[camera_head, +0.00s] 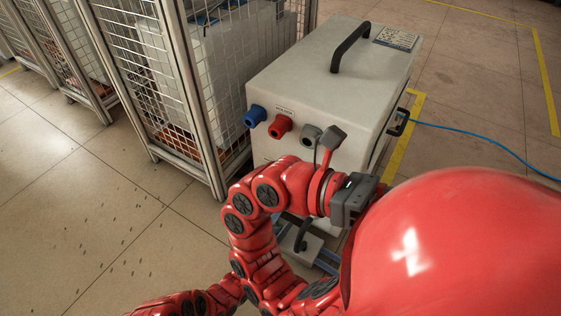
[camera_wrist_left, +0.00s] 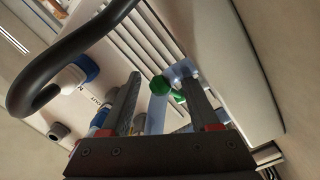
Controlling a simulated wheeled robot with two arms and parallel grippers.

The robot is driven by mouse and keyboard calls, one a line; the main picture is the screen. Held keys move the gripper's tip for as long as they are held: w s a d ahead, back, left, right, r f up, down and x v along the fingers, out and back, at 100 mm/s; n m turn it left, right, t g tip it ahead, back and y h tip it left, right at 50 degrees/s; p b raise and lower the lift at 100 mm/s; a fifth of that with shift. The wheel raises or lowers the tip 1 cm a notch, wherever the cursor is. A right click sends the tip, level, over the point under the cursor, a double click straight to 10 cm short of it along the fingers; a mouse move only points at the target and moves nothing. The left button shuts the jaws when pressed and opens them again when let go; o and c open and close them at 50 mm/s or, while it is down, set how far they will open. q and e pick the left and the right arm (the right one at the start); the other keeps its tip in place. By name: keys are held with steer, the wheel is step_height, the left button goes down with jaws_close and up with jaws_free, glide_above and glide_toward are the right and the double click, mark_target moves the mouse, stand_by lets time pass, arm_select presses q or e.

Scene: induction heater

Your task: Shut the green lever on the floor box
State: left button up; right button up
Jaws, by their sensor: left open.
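The floor box (camera_head: 300,70) is a large off-white cabinet on the floor. The green lever (camera_wrist_left: 159,85) shows in the left wrist view as a rounded green end beside a pale blue metal part, with a smaller green piece just to its right. I cannot see the lever in the head view. My left gripper (camera_head: 353,199) is in front of the box, its fingertips not clear there. In the left wrist view its two dark fingers (camera_wrist_left: 160,80) are apart, and the green end appears between them. I cannot tell whether they touch it. My right gripper is not in view.
A black handle (camera_wrist_left: 62,62) looms large at the left of the wrist view. Blue (camera_head: 254,115), red (camera_head: 280,126) and grey (camera_head: 311,136) connectors stick out of the box. A wire cage (camera_head: 140,70) stands to its left. A blue cable (camera_head: 470,138) runs right.

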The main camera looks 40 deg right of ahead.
arm_select(q)
steer(key=shift+c, duration=0.4)
jaws_close()
stand_by(0.9)
